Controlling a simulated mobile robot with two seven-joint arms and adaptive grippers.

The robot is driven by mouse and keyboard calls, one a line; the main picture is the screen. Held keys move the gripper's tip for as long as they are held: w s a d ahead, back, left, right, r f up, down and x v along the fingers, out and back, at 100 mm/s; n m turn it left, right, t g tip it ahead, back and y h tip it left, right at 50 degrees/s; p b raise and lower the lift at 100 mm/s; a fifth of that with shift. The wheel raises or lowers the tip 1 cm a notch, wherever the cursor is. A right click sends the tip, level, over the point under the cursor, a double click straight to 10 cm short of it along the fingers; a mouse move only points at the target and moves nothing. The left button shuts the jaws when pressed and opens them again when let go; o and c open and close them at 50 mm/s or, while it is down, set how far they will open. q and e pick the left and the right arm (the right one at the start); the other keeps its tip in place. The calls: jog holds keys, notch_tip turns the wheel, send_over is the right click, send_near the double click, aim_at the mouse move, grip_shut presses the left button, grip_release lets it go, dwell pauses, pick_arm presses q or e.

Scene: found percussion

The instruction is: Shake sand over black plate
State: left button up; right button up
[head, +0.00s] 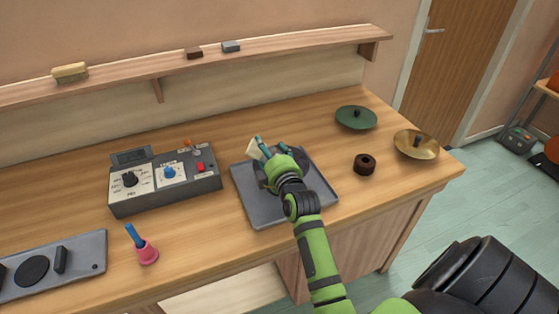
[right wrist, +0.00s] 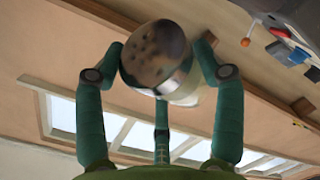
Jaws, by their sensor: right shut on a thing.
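My right gripper (head: 268,152) is over a dark grey square tray (head: 246,194) with a low rim. It is shut on a shaker, which shows in the head view only as a pale piece (head: 253,149) by the fingers. In the right wrist view the shaker (right wrist: 158,58) has a metal lid with several holes and a pale body, tilted between the dark green fingers (right wrist: 160,75). The lid faces the wrist camera. The gripper and arm hide the tray's middle, so I cannot tell whether a separate black plate or sand lies there. My left gripper is not in view.
A grey control box (head: 165,180) stands left of the tray. A pink holder (head: 147,252) and a panel with a black disc (head: 31,271) are at front left. A green cymbal (head: 356,118), brass cymbal (head: 416,146) and dark ring (head: 365,164) lie right.

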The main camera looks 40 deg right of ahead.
jog(key=shift+s+d+r, duration=0.1)
jog(key=shift+s+d, duration=0.75)
jog(key=shift+d, duration=0.05)
jog(key=shift+w+d+b, duration=0.1)
jog(key=shift+w+d, duration=0.15)
jog(key=shift+d, duration=0.55)
jog(key=shift+w+d+b, duration=0.1)
jog(key=shift+w+d, duration=0.15)
jog(key=shift+d, duration=0.55)
jog(key=shift+w+d+b, duration=0.1)
jog(key=shift+w+d, duration=0.15)
jog(key=shift+d, duration=0.55)
notch_tip(320, 180, up, 3)
jog(key=n+g+h+p, duration=0.1)
jog(key=n+g+p, duration=0.1)
jog(key=n+p, duration=0.2)
jog(key=n+g+h+p, duration=0.1)
jog(key=n+g+p, duration=0.2)
jog(key=p, duration=0.1)
jog(key=shift+n+g, duration=0.3)
jog(key=shift+n, duration=0.1)
